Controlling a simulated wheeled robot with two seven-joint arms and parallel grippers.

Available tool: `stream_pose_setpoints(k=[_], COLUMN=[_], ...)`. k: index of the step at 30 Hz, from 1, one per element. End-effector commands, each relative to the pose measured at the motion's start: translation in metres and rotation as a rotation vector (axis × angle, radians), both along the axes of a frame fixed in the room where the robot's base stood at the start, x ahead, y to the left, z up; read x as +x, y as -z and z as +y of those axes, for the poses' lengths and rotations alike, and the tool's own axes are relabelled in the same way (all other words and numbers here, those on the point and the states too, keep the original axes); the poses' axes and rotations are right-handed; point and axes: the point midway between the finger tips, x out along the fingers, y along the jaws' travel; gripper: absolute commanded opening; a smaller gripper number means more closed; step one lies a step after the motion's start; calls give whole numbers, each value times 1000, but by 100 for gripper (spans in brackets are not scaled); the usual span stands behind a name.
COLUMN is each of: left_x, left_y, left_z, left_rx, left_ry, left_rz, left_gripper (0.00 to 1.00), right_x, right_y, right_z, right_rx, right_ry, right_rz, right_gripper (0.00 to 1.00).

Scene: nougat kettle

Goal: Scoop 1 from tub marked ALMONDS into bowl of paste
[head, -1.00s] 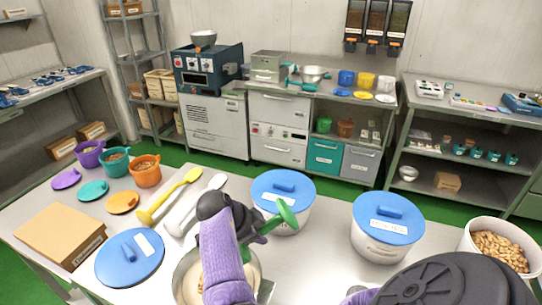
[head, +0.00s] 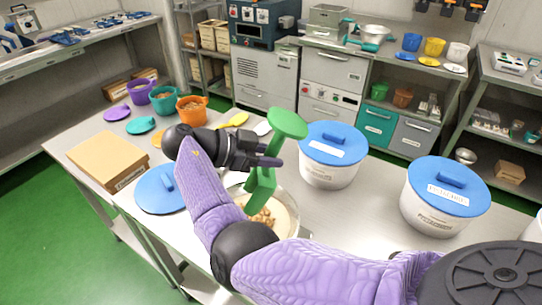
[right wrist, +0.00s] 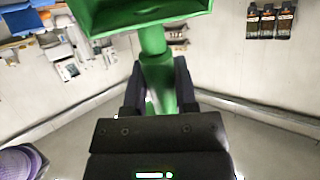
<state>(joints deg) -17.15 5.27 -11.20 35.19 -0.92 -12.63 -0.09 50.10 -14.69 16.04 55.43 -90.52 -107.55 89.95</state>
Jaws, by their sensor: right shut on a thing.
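My right gripper (head: 272,155) is shut on the handle of a green scoop (head: 262,190), above the bowl of paste (head: 292,232). The scoop is upright, its box-like cup low over the bowl and its round end up. In the right wrist view, the green handle (right wrist: 158,85) lies between the fingers and the cup (right wrist: 140,15) fills the top. Brown pieces (head: 262,215) lie on the pale paste. My arm hides part of the bowl. Only a sliver of an open white tub (head: 535,230) shows at the right edge; its contents are out of view. My left gripper is not in view.
Two white tubs with blue lids (head: 333,155) (head: 447,197) stand right of the bowl; their labels are unreadable. A loose blue lid (head: 160,190), a cardboard box (head: 105,158) and purple, teal and orange cups (head: 192,109) stand at left. A yellow utensil (head: 235,120) lies behind my gripper.

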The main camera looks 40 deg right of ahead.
Motion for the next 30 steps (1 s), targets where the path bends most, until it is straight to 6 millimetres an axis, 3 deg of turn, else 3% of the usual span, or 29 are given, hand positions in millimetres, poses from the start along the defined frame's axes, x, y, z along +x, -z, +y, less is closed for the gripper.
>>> stream_pose_setpoints(k=[5,9,24,30], left_x=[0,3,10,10], left_y=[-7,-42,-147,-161], left_z=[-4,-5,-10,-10], left_rx=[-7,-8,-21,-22], left_ry=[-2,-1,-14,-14], left_rz=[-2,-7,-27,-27], left_gripper=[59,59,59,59], right_x=[0,-1,-1,0], right_y=[-5,-23,-54,-52], right_z=[0,0,-1,-1], right_rx=[29,222,850,983], right_ry=[0,3,4,0], right_rz=[-18,-139,-518,-600], right_gripper=[0,0,0,0])
